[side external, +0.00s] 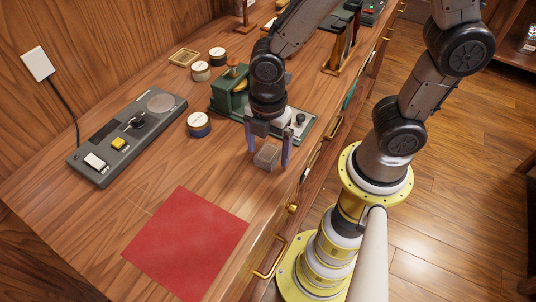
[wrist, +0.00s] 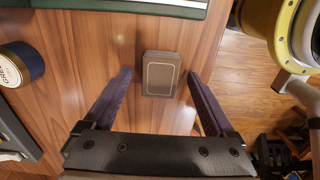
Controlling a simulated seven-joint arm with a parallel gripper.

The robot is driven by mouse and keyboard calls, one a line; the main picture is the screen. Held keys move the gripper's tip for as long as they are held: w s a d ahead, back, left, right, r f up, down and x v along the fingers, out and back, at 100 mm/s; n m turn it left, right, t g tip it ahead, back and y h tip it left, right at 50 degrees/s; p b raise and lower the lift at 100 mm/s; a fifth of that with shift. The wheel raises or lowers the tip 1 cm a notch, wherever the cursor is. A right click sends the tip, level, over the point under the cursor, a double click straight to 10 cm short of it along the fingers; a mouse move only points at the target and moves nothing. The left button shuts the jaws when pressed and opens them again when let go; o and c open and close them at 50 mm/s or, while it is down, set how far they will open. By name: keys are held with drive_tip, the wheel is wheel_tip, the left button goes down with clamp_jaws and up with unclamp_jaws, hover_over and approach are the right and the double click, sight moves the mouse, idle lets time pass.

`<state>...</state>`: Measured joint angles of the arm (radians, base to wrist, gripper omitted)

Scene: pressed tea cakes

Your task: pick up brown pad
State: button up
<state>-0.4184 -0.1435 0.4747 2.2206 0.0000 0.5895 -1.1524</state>
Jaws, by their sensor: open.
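The brown pad (side external: 267,157) is a small grey-brown block on the wooden counter, close to the counter's front edge. In the wrist view the brown pad (wrist: 160,74) shows a thin pale outline on its top face and lies between and a little beyond the fingertips. My gripper (side external: 268,162) points down over it, one finger on each side. In the wrist view my gripper (wrist: 160,78) is open, with visible gaps to the pad on both sides. Nothing is held.
A green machine (side external: 228,93) stands close behind my gripper. A grey control panel (side external: 128,135) and a blue-banded tin (side external: 199,124) lie to the left. A red mat (side external: 187,245) covers the front of the counter (side external: 60,210). Brass handles (side external: 270,258) line the drawer side.

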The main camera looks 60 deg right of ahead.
sight(270, 152)
drive_tip(key=c, duration=1.4)
drive_tip(key=shift+r, duration=0.15)
drive_tip(key=shift+r, duration=0.2)
drive_tip(key=r, duration=0.3)
drive_tip(key=shift+s+d+r, duration=0.1)
drive_tip(key=shift+s+r, duration=0.1)
drive_tip(key=shift+s, duration=0.05)
drive_tip(key=s+d+r, duration=0.1)
drive_tip(key=s+r, duration=0.2)
drive_tip(key=s, duration=0.1)
drive_tip(key=s+d+r, duration=0.2)
drive_tip(key=s+r, duration=0.1)
drive_tip(key=s, duration=0.1)
drive_tip(key=s+d+r, duration=0.2)
drive_tip(key=s+r, duration=0.1)
drive_tip(key=s, duration=0.1)
drive_tip(key=shift+s+d, duration=0.15)
drive_tip(key=shift+d, duration=0.1)
